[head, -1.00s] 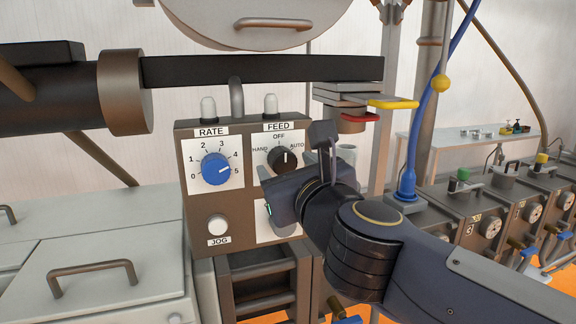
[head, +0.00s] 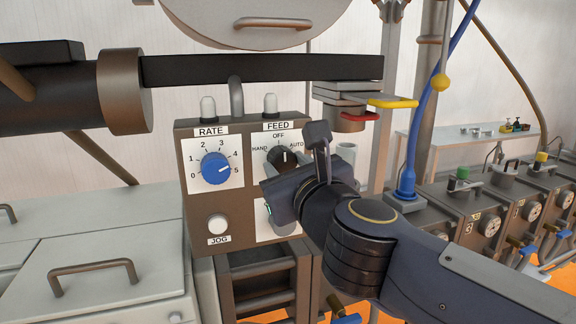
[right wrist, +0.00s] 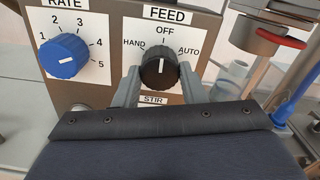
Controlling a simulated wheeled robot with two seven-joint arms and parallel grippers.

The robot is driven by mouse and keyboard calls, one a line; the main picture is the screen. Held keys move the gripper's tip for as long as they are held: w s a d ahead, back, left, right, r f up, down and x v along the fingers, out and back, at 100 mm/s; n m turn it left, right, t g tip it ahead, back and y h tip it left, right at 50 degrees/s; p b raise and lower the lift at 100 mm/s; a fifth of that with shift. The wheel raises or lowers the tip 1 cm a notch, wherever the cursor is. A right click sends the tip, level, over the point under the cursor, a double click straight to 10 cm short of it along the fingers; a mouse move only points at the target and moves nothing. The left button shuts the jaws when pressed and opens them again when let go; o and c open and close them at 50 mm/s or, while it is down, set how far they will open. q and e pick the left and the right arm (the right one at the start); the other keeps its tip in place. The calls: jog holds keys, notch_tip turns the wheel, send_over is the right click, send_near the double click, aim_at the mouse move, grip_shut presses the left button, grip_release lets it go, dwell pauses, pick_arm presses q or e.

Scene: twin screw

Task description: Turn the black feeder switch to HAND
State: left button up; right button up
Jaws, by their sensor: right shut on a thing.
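The black feeder switch (head: 283,158) is on the FEED plate of the brown control box, with HAND at left, OFF at top and AUTO at right. In the right wrist view the black switch (right wrist: 158,69) has its white pointer line standing nearly upright, toward OFF. My right gripper (right wrist: 158,82) is shut on the switch, one finger on each side of it. In the head view the right gripper (head: 283,172) reaches in from the lower right and its body covers the lower part of the FEED plate. My left gripper is not in view.
The blue RATE knob (head: 215,168) is left of the switch, with the white JOG button (head: 218,224) below it. A red handle (head: 358,116) and a yellow handle (head: 393,103) stick out at upper right. A dark bar (head: 260,69) runs above the box.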

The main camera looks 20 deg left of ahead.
jog(key=n+p, duration=0.3)
jog(key=n, duration=0.3)
jog(key=shift+r+p, duration=0.15)
jog(key=shift+p, duration=0.2)
jog(key=shift+n+p, duration=1.25)
jog(key=shift+n, duration=1.45)
jog(key=o, duration=1)
jog(key=shift+d, duration=0.1)
jog(key=v, duration=0.7)
jog(key=shift+s+d+b, duration=0.2)
jog(key=shift+s+b, duration=0.15)
jog(key=shift+b, duration=0.05)
